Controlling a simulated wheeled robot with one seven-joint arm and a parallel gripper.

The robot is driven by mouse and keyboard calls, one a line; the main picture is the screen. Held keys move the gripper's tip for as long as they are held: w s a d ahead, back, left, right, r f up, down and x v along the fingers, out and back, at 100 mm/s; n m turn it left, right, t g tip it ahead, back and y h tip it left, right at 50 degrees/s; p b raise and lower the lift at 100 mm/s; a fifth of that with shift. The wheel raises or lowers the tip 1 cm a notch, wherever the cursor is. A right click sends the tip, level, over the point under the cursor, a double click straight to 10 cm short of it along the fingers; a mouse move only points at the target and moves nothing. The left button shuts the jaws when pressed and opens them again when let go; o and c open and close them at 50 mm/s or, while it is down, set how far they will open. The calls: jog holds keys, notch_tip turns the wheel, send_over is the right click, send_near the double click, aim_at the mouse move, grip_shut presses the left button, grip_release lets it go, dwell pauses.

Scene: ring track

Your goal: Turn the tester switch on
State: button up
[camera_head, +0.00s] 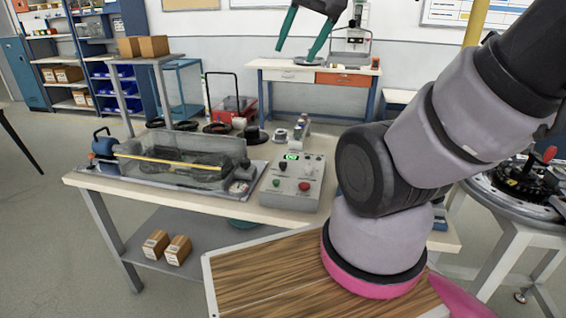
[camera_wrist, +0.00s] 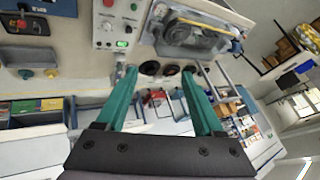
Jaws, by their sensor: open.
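The tester's grey control box (camera_head: 292,182) stands on the workbench, just right of the clear-covered machine. It has a lit green display, a red button, a green button and small knobs or switches. I cannot tell which one is the switch or how it is set. In the wrist view the control box (camera_wrist: 118,25) shows at the top, turned around, with its display lit. My gripper (camera_head: 302,58) is open and empty, high above and beyond the bench in the head view. In the wrist view its teal fingers (camera_wrist: 160,72) are spread and apart from the box.
The clear-covered machine (camera_head: 180,160) with a yellow rod fills the bench's left part. Black rings (camera_head: 217,128) and small parts lie behind the box. A raised shelf with cartons (camera_head: 153,46) stands at the back left. A round table (camera_head: 520,190) is at right.

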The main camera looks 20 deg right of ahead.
jog(key=w+d+f+g, duration=0.2)
jog(key=w+f, duration=0.2)
jog(key=w, duration=0.4)
jog(key=n+g+h, duration=0.2)
jog(key=n+g, duration=0.1)
jog(key=g, duration=0.2)
send_over(283, 163)
notch_tip(283, 163, down, 25)
notch_tip(283, 163, down, 11)
jog(key=shift+f, duration=0.1)
grip_shut()
